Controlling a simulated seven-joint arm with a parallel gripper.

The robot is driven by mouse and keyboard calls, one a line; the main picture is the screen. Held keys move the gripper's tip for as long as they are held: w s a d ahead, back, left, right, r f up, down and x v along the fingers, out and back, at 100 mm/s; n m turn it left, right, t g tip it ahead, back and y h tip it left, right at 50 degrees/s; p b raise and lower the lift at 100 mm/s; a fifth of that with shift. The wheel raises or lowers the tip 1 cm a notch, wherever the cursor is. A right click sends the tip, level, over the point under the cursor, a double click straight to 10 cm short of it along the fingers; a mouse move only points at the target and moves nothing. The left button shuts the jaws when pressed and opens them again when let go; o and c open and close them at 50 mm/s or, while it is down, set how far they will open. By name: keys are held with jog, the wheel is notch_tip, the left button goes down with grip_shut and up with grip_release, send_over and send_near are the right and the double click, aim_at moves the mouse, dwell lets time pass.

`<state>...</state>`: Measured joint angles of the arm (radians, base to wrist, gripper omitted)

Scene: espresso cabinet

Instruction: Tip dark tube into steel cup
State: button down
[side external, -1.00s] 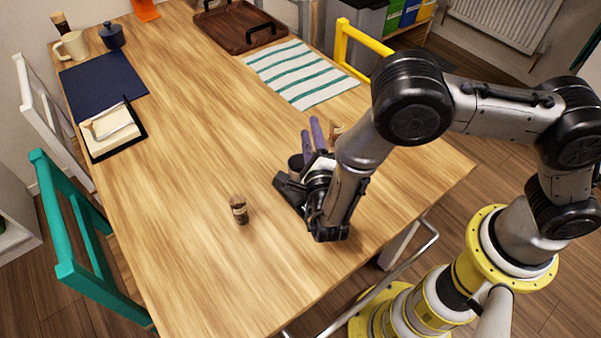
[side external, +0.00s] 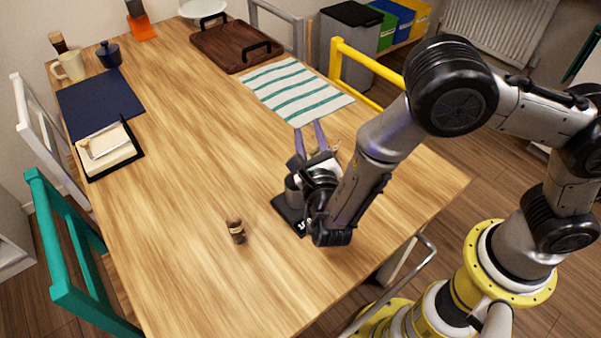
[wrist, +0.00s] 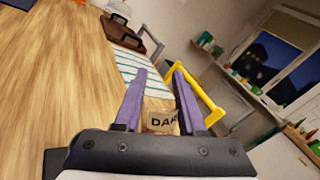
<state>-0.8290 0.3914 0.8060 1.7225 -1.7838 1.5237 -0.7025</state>
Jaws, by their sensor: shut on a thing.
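My gripper (side external: 309,135) has two purple fingers pointing toward the back of the table. The wrist view shows a tan label reading "DAR" on the dark tube (wrist: 162,122) between the fingers. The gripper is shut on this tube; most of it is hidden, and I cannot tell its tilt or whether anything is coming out. The grey steel cup (side external: 293,190) stands on a flat black scale (side external: 291,214), partly covered by my wrist. The gripper's fingers are behind the cup in the side view.
A second small brown tube (side external: 236,231) stands upright at the front left. A striped cloth (side external: 295,91), wooden tray (side external: 232,45), navy mat (side external: 98,103) and black-edged pad (side external: 108,152) lie farther back. The table's middle is clear. A yellow chair (side external: 362,68) borders the right edge.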

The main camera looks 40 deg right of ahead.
notch_tip(320, 180, up, 6)
jog(key=m, duration=0.5)
dwell(0.4)
